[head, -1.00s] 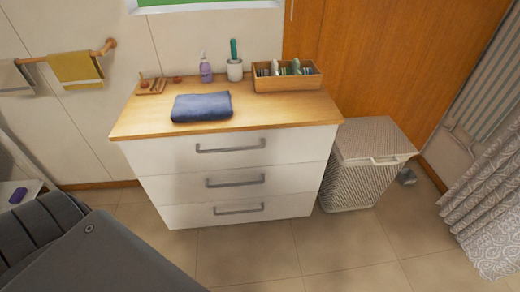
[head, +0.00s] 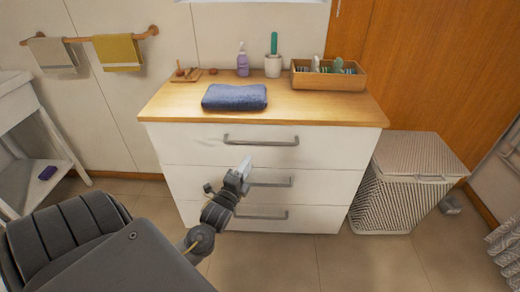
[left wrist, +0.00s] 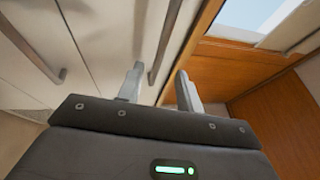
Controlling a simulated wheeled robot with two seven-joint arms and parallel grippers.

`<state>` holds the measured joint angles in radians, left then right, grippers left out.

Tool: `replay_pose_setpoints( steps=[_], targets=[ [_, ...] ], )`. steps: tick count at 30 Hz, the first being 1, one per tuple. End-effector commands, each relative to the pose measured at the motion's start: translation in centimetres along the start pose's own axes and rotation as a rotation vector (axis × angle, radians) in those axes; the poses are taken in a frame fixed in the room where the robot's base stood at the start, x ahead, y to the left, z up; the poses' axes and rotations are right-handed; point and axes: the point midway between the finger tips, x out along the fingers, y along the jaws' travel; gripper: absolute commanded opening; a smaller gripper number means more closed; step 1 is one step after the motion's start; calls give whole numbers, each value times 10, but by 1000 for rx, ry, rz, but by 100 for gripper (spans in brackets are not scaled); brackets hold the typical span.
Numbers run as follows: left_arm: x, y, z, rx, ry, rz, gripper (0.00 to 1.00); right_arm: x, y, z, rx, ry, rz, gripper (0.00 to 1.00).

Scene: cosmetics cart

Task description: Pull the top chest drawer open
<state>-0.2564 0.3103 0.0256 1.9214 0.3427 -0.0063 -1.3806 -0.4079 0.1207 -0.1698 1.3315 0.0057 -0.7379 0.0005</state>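The white chest has three drawers, all closed. The top chest drawer (head: 190,144) has a grey bar handle (head: 261,141), which also shows in the left wrist view (left wrist: 166,40). My left gripper (head: 244,166) is in front of the chest, just below the top handle in the head view. In the left wrist view its two fingers (left wrist: 158,88) stand apart with nothing held between them. The top handle lies ahead of the gap between them, and I see no contact. My right gripper is not in view.
A folded blue towel (head: 235,97), a purple bottle (head: 242,62), a white cup (head: 273,66) and a wooden box (head: 328,79) stand on the chest top. A wicker hamper (head: 405,185) stands to its right. The middle drawer handle (head: 272,183) is close below the gripper.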

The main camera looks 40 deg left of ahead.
Motion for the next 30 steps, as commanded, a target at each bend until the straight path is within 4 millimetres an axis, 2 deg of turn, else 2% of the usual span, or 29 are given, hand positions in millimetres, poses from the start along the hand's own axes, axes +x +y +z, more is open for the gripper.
replay_pose_setpoints(
  steps=[7, 21, 25, 30],
  targets=[
    [10, -4, 0, 6, -1, -9, 36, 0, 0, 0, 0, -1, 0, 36],
    [90, -3, 0, 4, -1, -7, 36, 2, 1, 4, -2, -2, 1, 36],
    [103, -3, 0, 4, 0, -6, 36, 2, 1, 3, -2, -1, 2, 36],
    [108, -3, 0, 4, 1, -5, 36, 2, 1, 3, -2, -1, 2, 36]
  ],
)
